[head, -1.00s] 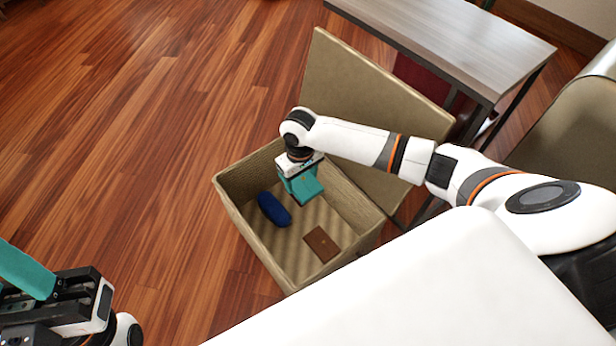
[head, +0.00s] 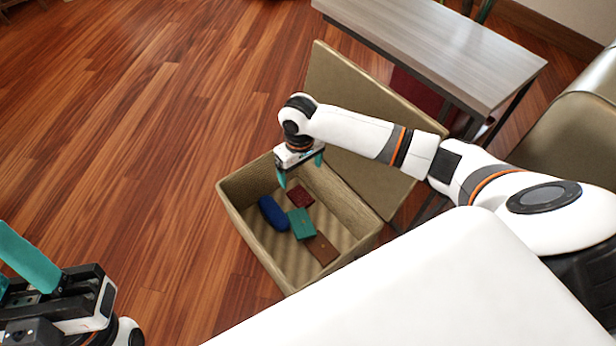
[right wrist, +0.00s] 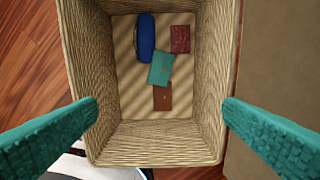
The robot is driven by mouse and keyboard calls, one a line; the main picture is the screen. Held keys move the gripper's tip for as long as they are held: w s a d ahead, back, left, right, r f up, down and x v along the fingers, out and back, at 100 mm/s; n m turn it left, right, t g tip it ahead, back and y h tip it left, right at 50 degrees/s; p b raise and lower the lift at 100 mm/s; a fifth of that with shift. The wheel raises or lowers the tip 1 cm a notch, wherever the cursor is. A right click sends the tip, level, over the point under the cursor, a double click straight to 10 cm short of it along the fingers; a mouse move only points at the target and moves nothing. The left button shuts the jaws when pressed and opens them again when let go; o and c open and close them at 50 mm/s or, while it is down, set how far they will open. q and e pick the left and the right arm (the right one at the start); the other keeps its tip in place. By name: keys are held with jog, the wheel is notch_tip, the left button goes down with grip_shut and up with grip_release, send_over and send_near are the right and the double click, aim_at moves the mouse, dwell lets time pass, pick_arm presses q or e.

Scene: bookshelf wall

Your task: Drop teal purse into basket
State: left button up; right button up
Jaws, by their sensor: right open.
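The teal purse (head: 301,223) lies on the floor of the basket (head: 249,243), partly over the brown wallet. In the right wrist view the purse (right wrist: 161,68) lies near the middle of the basket floor. My right gripper (head: 301,176) is open and empty above the basket. Its two teal fingers are wide apart in the right wrist view, with the basket (right wrist: 160,148) beyond them. My left gripper (head: 35,262) is at the lower left, away from the basket, and cut by the frame edge.
A blue case (head: 272,213), a dark red wallet (head: 300,195) and a brown wallet (head: 322,249) also lie in the basket. The basket's lid (head: 350,110) stands open behind it. A grey table (head: 450,50) is at the back right. Wooden floor is clear at left.

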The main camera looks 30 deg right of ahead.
pick_arm(q)
jog(key=w+d+f+g+y+p, duration=0.1)
jog(key=w+f+g, duration=0.2)
jog(key=w+g, duration=0.2)
jog(key=shift+w+d+f+m+g+p, duration=0.15)
jog(key=shift+w+m+g+p, duration=0.2)
jog(key=shift+w, duration=0.9)
pick_arm(e)
jog(key=shift+r, duration=2.4)
